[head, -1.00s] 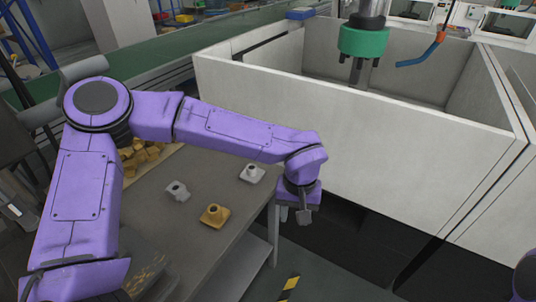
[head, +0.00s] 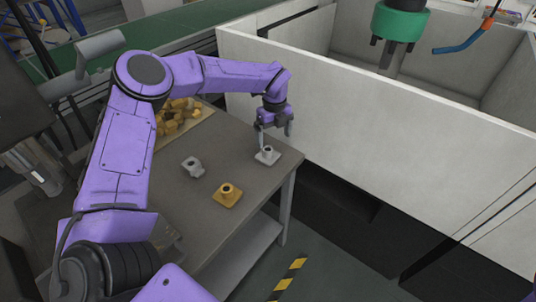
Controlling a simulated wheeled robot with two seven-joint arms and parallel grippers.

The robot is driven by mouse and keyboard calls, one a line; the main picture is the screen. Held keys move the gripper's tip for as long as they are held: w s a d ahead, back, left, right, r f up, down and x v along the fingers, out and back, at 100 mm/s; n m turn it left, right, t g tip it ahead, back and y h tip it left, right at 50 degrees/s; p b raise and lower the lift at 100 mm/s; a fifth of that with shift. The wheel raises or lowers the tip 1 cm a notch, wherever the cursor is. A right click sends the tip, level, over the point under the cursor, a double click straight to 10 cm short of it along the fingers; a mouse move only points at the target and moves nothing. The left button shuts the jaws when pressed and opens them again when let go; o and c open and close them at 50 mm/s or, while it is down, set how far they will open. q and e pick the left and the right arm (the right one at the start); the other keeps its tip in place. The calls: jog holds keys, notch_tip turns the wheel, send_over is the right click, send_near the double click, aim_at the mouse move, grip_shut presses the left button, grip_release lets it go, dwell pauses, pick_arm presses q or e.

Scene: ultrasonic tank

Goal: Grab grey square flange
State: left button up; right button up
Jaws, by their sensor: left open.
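A grey square flange (head: 267,156) with a short round neck lies on the table near its right edge. My left gripper (head: 274,137) is right above it, open, with its fingers pointing down around the height of the neck. I cannot tell whether a finger touches the neck. A second grey part (head: 193,167) lies to the left on the table, and its shape is less clear. A yellow square flange (head: 227,196) lies nearer the front edge. My right gripper is out of view.
The grey table (head: 190,215) also bears a tray of yellow parts (head: 180,118) at the back. A high white tank wall (head: 370,130) stands close to the table's right. A green and grey tool (head: 400,22) hangs over the tank.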

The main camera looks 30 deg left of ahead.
aim_at(268, 149)
pick_arm(q)
jog(key=n, duration=0.1)
jog(key=a+n, duration=0.2)
jog(key=n, duration=0.1)
jog(key=shift+w+a, duration=0.25)
jog(key=shift+n, duration=0.4)
notch_tip(268, 149, down, 5)
jog(key=shift+w+a+r+p, duration=0.1)
jog(key=shift+p, duration=0.8)
jog(key=shift+f+p, duration=0.35)
jog(key=shift+f, duration=0.05)
jog(key=f+p, duration=0.1)
jog(key=f, duration=0.1)
jog(key=f+p, duration=0.1)
jog(key=f, duration=0.1)
jog(key=shift+w+a, duration=0.15)
jog(key=shift+w, duration=0.05)
jog(key=shift+f, duration=0.45)
jog(key=c, duration=1.1)
jog(key=shift+c, duration=0.2)
jog(key=shift+w+r, duration=0.1)
jog(key=shift+r, duration=0.05)
